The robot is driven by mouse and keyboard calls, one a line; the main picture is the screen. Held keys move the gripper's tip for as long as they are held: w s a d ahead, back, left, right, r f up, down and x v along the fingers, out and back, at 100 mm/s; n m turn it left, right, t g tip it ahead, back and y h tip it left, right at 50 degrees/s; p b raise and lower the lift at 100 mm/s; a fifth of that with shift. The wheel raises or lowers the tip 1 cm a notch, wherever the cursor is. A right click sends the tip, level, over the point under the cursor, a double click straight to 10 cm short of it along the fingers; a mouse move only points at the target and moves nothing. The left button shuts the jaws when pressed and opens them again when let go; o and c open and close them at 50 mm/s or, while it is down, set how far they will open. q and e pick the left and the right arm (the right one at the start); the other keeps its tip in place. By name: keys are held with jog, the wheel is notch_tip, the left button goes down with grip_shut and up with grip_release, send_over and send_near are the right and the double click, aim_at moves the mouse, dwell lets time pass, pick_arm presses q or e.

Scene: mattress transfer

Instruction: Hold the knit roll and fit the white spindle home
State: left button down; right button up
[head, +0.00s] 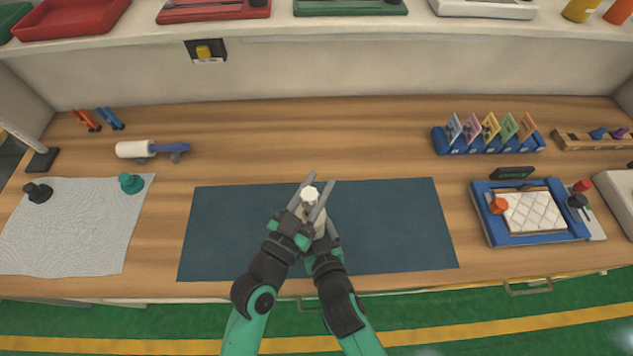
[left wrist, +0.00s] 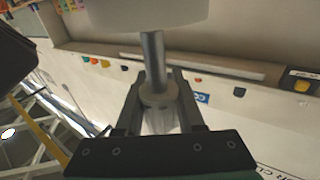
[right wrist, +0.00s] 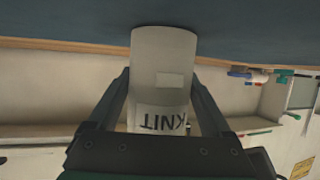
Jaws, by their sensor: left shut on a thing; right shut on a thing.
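My left gripper (head: 309,203) is shut on the white spindle, whose pale head (head: 309,193) shows at the top in the head view. In the left wrist view (left wrist: 158,95) its fingers grip a pale collar below a grey metal shaft, with a wide white head (left wrist: 150,12) above. My right gripper (right wrist: 160,112) is shut on the white knit roll (right wrist: 162,60), with "KNIT" printed on its side. The roll's far end reaches toward the blue mat. In the head view both grippers are close together over the mat, the left covering much of the roll. Whether spindle and roll touch is hidden.
The dark blue mat (head: 390,230) is otherwise bare. A grey cloth (head: 75,235) with two knobs lies left, a blue tool with a white roller (head: 140,149) behind it. A blue card rack (head: 490,140) and blue-framed tray (head: 488,222) stand right.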

pick_arm(q)
jog(key=shift+f, duration=1.85)
pick_arm(e)
jog(key=shift+s+d+f, duration=0.1)
jog(key=shift+f, duration=0.25)
pick_arm(q)
jog(key=shift+r, duration=2.15)
jog(key=shift+f, duration=2.15)
jog(key=shift+c, duration=2.2)
grip_release()
jog(key=shift+d, duration=0.1)
jog(key=shift+s+f, duration=0.1)
jog(key=r+v, duration=0.1)
jog(key=v, duration=1)
jog(key=shift+s+a+f, duration=0.3)
jog(key=shift+a, duration=0.05)
